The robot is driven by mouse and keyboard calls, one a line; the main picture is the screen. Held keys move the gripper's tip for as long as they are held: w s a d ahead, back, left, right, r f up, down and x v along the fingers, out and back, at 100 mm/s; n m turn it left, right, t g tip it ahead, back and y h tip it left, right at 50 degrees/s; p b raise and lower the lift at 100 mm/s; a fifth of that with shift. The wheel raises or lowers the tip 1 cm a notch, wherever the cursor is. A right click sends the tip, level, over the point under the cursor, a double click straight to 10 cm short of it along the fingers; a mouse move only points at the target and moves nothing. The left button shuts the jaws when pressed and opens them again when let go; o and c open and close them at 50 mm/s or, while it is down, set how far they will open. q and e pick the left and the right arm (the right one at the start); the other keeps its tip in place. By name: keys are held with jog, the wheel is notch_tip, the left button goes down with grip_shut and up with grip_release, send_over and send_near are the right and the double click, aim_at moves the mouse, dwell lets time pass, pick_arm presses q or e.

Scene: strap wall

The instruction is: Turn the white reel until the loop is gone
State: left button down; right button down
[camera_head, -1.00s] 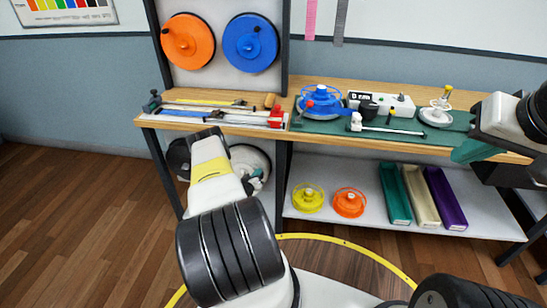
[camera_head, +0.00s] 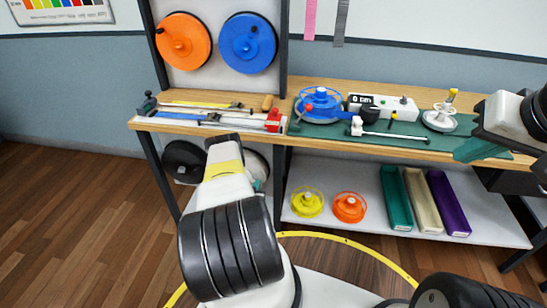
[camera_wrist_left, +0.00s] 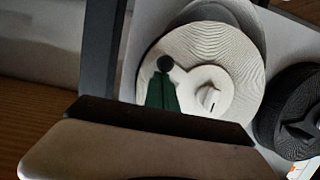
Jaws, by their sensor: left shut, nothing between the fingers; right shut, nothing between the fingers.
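The white reel (camera_wrist_left: 235,65) fills the middle of the left wrist view, with a pale crank arm and a dark round knob (camera_wrist_left: 165,63) on its face. In the head view the white reel (camera_head: 263,162) is mostly hidden behind my left arm, below the bench top. My left gripper (camera_wrist_left: 163,90) shows green fingers, shut and empty, against the reel's face close to the knob; I cannot tell whether they touch it. A pale band curves past the reel's edge in the left wrist view; I cannot tell whether it is the loop. My right gripper (camera_head: 474,150) is shut and empty over the bench's right end.
A black reel (camera_wrist_left: 290,112) is beside the white one. Orange (camera_head: 184,40) and blue (camera_head: 249,42) reels hang above. The bench (camera_head: 205,128) holds tools, a blue spool (camera_head: 319,103) and a meter. The lower shelf holds small yellow and orange spools and several long boxes.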

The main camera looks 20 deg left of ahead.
pick_arm(q)
jog(key=f+m, duration=0.1)
jog(key=f+m+y, duration=0.1)
jog(key=f+m, duration=0.1)
jog(key=shift+s+a, duration=0.1)
jog(key=shift+a, duration=0.2)
jog(key=shift+a+f+m+y, duration=0.1)
jog(key=shift+a+m+y, duration=0.05)
jog(key=shift+m+y, duration=0.15)
jog(key=shift+a+f, duration=0.2)
jog(key=shift+f, duration=0.2)
